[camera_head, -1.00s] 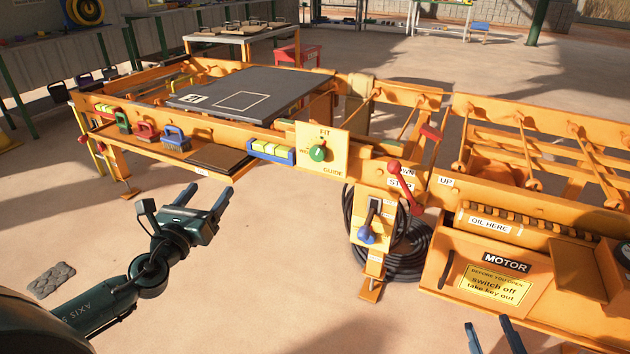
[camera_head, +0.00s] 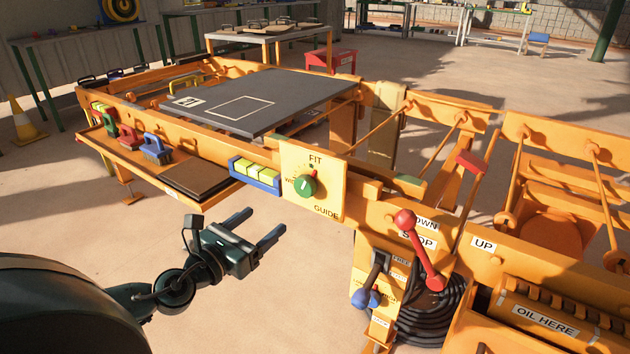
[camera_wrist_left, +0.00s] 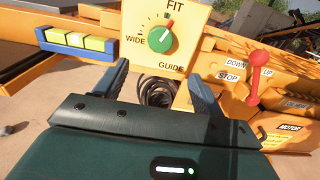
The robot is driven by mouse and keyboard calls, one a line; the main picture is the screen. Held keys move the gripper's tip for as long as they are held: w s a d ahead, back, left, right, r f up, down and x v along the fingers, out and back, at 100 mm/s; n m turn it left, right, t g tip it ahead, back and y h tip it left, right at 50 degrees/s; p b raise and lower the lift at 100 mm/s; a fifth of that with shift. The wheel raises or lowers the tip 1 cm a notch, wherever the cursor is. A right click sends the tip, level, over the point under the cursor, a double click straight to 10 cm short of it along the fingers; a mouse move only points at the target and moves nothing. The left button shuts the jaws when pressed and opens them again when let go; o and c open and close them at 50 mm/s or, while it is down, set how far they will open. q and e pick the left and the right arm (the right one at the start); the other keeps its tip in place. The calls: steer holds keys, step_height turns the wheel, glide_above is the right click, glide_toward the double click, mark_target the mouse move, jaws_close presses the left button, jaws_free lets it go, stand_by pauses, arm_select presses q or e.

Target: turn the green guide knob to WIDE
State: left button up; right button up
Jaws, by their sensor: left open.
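The green guide knob (camera_head: 306,185) sits on a yellow plate (camera_head: 327,165) marked FIT at the top and GUIDE below. Its red-tipped pointer is up near FIT. In the left wrist view the knob (camera_wrist_left: 160,41) shows fully, with WIDE at its left. My left gripper (camera_head: 256,229) is open and empty, below and left of the plate, apart from it. In the left wrist view its fingers (camera_wrist_left: 158,85) stand apart below the plate, one on each side.
A red-knobbed lever (camera_head: 421,252) and a blue-knobbed handle (camera_head: 367,298) stand to the right. A brown shelf pad (camera_head: 198,180) lies farther left. Open floor lies under the left gripper.

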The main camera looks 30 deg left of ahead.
mark_target(302, 190)
arm_select(q)
steer(key=w, duration=0.8)
steer(key=w+d, duration=0.1)
steer(key=w, duration=0.4)
steer(key=shift+b, duration=0.35)
steer(key=shift+c, duration=0.5)
arm_select(e)
steer(key=shift+a, duration=0.1)
arm_select(q)
steer(key=c, duration=0.9)
